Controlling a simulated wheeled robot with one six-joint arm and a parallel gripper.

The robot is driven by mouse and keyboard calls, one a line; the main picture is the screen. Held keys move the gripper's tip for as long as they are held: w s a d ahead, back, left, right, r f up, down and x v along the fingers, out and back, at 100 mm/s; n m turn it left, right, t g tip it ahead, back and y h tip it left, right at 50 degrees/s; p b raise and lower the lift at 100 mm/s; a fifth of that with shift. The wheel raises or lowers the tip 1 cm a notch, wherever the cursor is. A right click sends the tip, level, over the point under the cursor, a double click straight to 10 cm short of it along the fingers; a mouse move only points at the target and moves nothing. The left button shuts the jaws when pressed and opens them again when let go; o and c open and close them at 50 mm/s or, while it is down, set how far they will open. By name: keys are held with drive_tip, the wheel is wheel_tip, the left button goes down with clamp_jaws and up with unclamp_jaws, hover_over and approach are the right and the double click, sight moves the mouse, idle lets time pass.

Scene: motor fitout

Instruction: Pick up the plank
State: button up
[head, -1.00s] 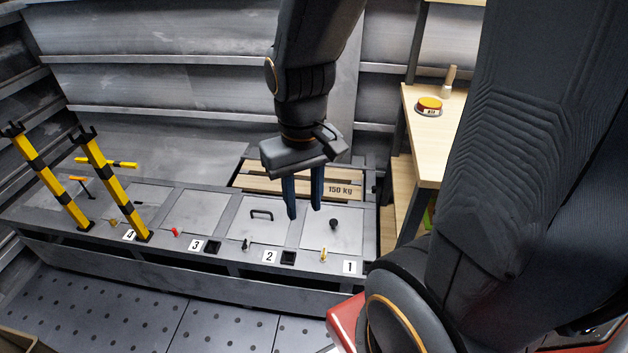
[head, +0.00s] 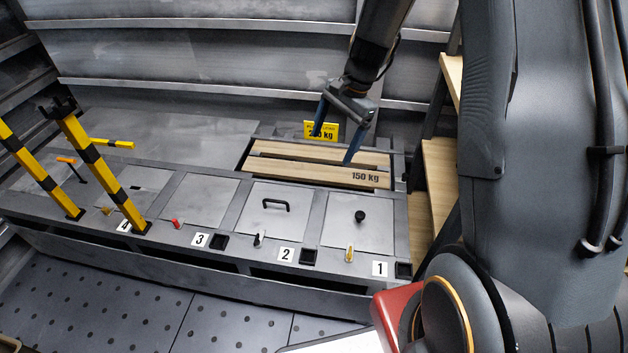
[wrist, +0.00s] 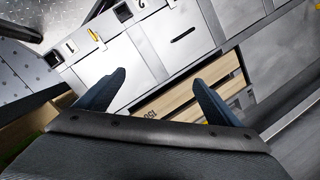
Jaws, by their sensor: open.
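Two light wooden planks lie side by side in a recess behind the numbered panels. The front plank (head: 310,172) carries the print "150 kg"; the rear plank (head: 320,153) lies behind it with a dark gap between. In the wrist view the planks (wrist: 188,98) show between the fingers, with part of the print visible. My gripper (head: 336,148) is open, pointing down over the right half of the planks, one finger towards the back and one towards the front. It holds nothing. I cannot tell whether the fingertips touch the wood.
A yellow load sign (head: 321,130) stands behind the planks. Yellow-black posts (head: 100,172) rise at the left. Panels with a black handle (head: 276,204) and a black knob (head: 360,216) lie in front. A wooden shelf (head: 440,170) stands close on the right.

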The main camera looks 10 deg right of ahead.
sight(315, 171)
drive_tip(key=w+d+f+m+b, duration=0.1)
drive_tip(key=w+f+m+b, duration=0.1)
drive_tip(key=w+f, duration=0.3)
drive_tip(key=w+d+f+m+t+y+b, duration=0.1)
drive_tip(key=w+f+m, duration=0.3)
drive_tip(key=f, duration=0.5)
drive_tip(key=w+d+f+m+y+b, duration=0.1)
drive_tip(key=w+d+f+m+b, duration=0.1)
drive_tip(key=w+f, duration=0.5)
drive_tip(key=shift+w+m+t+b, duration=0.4)
drive_tip(key=shift+w+m+b, duration=0.25)
drive_tip(key=shift+m+b, duration=0.3)
drive_tip(key=shift+w+f+m, duration=0.15)
drive_tip(key=shift+f+m, duration=0.1)
drive_tip(key=shift+f, duration=0.05)
drive_tip(key=shift+x, duration=0.85)
drive_tip(key=x, duration=0.5)
drive_tip(key=shift+a+f+b, duration=0.2)
drive_tip(key=shift+a+b, duration=0.1)
drive_tip(key=shift+a, duration=0.15)
drive_tip(key=shift+r, duration=0.1)
drive_tip(key=c, duration=1.6)
